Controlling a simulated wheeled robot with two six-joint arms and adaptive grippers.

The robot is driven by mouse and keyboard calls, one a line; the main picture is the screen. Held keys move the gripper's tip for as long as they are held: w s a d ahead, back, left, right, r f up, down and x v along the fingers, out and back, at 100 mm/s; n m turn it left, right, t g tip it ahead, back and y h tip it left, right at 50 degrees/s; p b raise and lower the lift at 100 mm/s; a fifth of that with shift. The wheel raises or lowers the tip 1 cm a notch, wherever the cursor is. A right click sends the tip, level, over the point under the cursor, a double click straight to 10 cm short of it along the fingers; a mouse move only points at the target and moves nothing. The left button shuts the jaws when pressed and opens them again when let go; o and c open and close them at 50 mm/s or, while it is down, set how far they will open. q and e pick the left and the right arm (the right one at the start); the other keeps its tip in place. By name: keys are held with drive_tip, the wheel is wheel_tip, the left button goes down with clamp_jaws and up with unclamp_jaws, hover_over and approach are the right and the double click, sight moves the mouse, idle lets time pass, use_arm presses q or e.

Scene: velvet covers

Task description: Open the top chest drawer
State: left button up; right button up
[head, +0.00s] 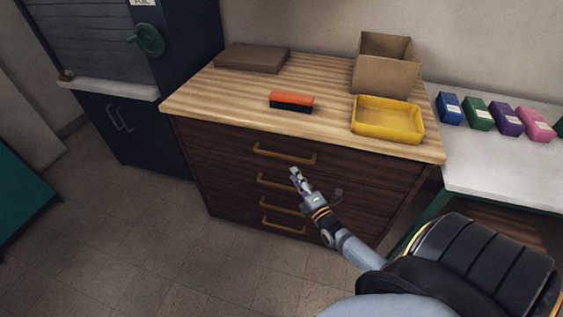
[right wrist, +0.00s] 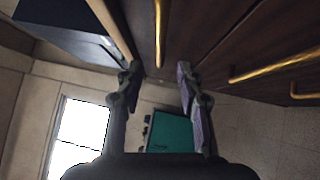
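The dark wooden chest has several drawers stacked under a striped wooden top (head: 225,95). The top drawer (head: 230,141) looks closed, its front level with the others. Its brass bar handle (head: 285,154) is visible in the head view. My right gripper (head: 296,174) is in front of the chest, just below that handle in the picture. In the right wrist view the fingers (right wrist: 158,75) are spread apart with nothing between them, and the top handle (right wrist: 161,28) lies beyond the fingertips, roughly in line with the gap. My left gripper is not in view.
On the chest top are a brown flat box (head: 252,58), a red-topped brush (head: 291,101), a yellow tray (head: 388,134) and an open cardboard box (head: 385,75). A white table (head: 490,165) with coloured boxes stands at right. A blue cabinet (head: 170,120) stands left. Floor in front is clear.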

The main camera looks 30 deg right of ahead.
sight(282, 156)
drive_tip(key=w+b, duration=0.1)
drive_tip(key=w, duration=0.2)
drive_tip(key=w+r, duration=0.1)
drive_tip(key=w, duration=0.3)
drive_tip(key=w+b, duration=0.1)
drive_tip(key=w, duration=0.2)
drive_tip(key=shift+w+d+r+b, duration=0.2)
drive_tip(key=shift+d+b, duration=0.15)
clamp_jaws()
